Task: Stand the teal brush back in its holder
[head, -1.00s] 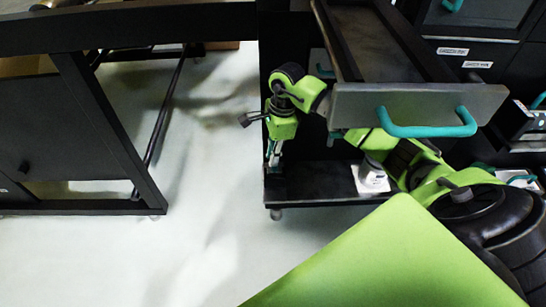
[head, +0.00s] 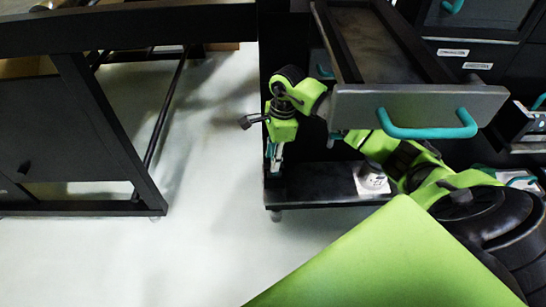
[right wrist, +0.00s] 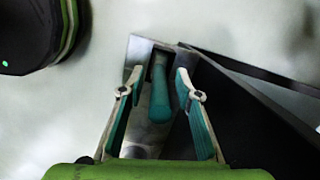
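The teal brush (right wrist: 159,92) shows in the right wrist view as a rounded teal handle, its near end toward the camera. It lies between the two fingers with a visible gap on each side. Its far end meets a grey metal holder (right wrist: 138,50) with a dark opening; how deep it sits there I cannot tell. My right gripper (right wrist: 156,82) is open around the handle. In the head view the right gripper (head: 274,163) points down at the left edge of the black cart, and brush and holder are not clear there. My left gripper is not in view.
An open drawer (head: 420,103) with a teal handle (head: 428,126) juts out above my right arm. A black lower shelf (head: 318,183) carries a small white item (head: 371,180). A black table frame (head: 105,130) stands left, with clear pale floor (head: 205,180) between.

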